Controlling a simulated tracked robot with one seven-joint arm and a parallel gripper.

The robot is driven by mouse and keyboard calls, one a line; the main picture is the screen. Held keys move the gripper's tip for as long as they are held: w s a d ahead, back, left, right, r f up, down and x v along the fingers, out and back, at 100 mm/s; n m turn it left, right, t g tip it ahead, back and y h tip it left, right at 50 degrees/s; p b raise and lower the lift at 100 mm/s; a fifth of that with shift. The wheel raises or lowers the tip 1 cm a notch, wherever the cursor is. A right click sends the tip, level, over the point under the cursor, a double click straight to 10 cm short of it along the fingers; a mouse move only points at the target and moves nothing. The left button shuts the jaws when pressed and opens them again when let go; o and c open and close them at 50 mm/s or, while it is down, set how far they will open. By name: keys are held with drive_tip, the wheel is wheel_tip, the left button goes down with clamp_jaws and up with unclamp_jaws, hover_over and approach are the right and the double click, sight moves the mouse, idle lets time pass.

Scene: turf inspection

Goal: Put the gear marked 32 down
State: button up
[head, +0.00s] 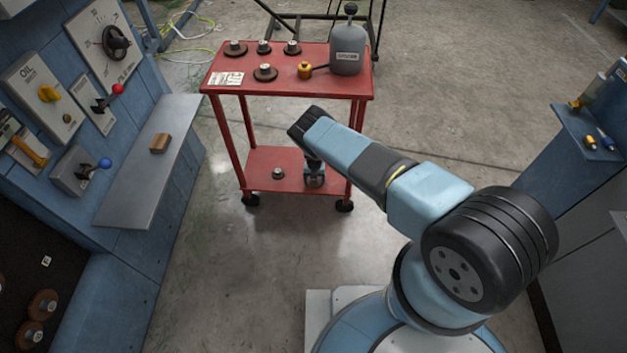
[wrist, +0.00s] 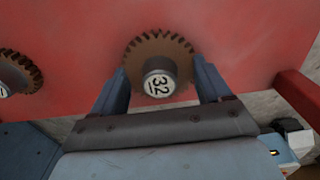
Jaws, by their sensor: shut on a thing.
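I cannot make the gear out in the head view.
Another gear (wrist: 18,72) is to the left on the red surface; it also shows on the lower shelf (head: 277,173). The upper shelf (head: 325,86) holds several gears, a grey can (head: 347,52) and a brass-coloured part (head: 304,70). A blue control panel (head: 75,90) stands left.

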drive_tip(key=shift+s+d+f, duration=0.1)
drive_tip(key=shift+s+f, duration=0.05)
drive_tip(key=shift+f, duration=0.3)
drive_tip(key=o, duration=0.9)
drive_tip(key=shift+a, duration=0.2)
drive_tip(key=shift+o, duration=0.5)
drive_tip(key=shift+d, duration=0.45)
drive_tip(key=shift+r, duration=0.2)
drive_tip(key=shift+d+r, duration=0.1)
drive_tip(key=shift+r, duration=0.15)
drive_tip(key=r, duration=0.7)
drive_tip(key=shift+a+r, duration=0.1)
drive_tip(key=shift+a, duration=0.3)
